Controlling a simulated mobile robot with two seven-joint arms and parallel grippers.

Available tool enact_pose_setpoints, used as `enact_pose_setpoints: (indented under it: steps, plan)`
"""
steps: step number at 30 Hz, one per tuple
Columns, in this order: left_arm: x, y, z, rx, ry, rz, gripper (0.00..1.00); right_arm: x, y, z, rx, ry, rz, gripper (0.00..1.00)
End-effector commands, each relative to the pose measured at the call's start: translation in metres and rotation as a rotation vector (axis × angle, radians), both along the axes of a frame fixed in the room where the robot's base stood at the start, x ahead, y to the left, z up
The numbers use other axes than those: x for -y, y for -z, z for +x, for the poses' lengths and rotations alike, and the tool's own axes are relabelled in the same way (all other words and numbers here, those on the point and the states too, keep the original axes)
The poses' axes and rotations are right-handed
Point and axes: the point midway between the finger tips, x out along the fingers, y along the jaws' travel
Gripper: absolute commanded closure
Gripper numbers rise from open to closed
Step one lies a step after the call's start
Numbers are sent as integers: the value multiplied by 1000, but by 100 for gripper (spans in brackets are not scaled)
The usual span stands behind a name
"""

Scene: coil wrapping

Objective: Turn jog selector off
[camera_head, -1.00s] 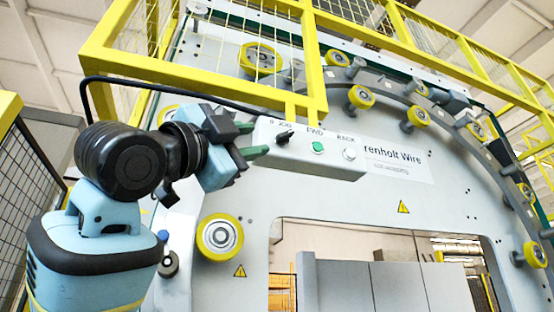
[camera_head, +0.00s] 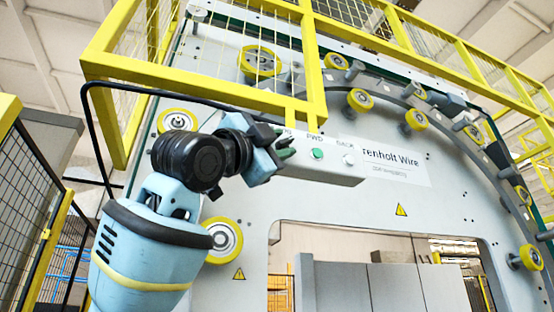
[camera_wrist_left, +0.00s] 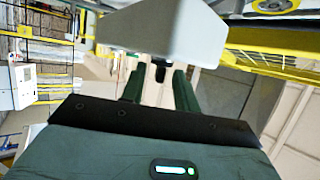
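The pale grey control box (camera_head: 325,171) hangs below the yellow frame, with a green FWD button (camera_head: 317,154) and a white BACK button (camera_head: 348,160). My left gripper (camera_head: 287,144) is at the box's left end and covers the jog selector in the head view. In the left wrist view, the box (camera_wrist_left: 165,28) fills the top middle, and the black selector knob (camera_wrist_left: 160,71) sticks out from it. The two dark green fingers of my left gripper (camera_wrist_left: 160,82) stand apart, one on each side of the knob, with gaps showing. My right gripper is out of view.
The yellow guard rail (camera_head: 200,78) and a black cable (camera_head: 160,92) run just above my left arm. Yellow rollers (camera_head: 223,238) sit on the big grey ring machine (camera_head: 360,205) behind. A mesh fence (camera_head: 25,180) stands at the left.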

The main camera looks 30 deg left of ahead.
Motion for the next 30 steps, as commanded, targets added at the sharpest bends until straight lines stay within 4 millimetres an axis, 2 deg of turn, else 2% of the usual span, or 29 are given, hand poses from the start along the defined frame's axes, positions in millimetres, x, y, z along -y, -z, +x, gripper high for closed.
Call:
enact_pose_setpoints:
  steps: [6, 13, 14, 23, 30]
  plan:
    - [0, 0, 0, 0, 0, 0, 69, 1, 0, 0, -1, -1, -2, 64]
    - [0, 0, 0, 0, 0, 0, 98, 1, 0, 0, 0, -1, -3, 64]
    - [0, 0, 0, 0, 0, 0, 99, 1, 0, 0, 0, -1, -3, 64]
    - [2, 2, 1, 34, 2, -28, 100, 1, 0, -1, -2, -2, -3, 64]
    - [4, 5, 3, 136, 4, -120, 100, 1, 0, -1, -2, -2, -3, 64]
